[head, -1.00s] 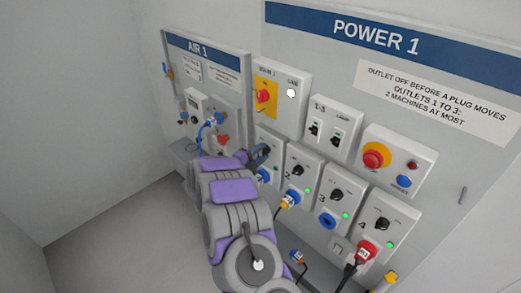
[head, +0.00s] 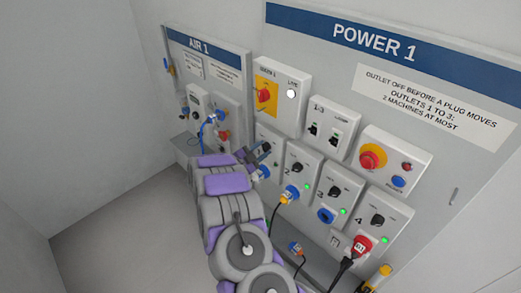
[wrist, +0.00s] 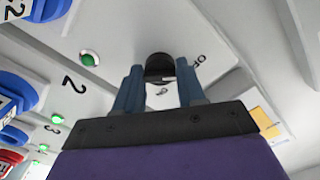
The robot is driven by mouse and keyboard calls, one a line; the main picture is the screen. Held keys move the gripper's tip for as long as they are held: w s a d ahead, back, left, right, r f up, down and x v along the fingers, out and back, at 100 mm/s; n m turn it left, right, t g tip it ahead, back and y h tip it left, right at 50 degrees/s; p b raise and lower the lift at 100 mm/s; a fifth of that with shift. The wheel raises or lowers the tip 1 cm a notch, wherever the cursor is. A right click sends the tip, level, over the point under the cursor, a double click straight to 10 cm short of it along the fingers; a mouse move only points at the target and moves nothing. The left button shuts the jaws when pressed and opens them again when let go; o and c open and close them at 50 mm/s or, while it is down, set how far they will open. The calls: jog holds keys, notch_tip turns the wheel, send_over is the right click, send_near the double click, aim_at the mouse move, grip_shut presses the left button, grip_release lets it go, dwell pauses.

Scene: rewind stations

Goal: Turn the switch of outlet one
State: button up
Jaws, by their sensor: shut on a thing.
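The black switch knob of outlet one (wrist: 160,68) sits between the two blue-grey fingers of my gripper (wrist: 160,88) in the wrist view. My gripper is shut on it. In the head view my gripper (head: 256,153) is at the outlet one panel (head: 268,132), the leftmost of the outlet row, and hides most of its knob. Part of an "OFF" mark shows to the knob's right; the exact knob angle is hard to tell.
Outlets three (head: 338,193) and four (head: 376,222) follow. A red emergency button (head: 372,157) is above them. The AIR 1 panel (head: 207,72) stands left.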

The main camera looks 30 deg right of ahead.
dwell(0.3)
jog(key=o, duration=1)
jog(key=shift+a, duration=0.1)
jog(key=v, duration=1.7)
jog(key=shift+a, duration=0.15)
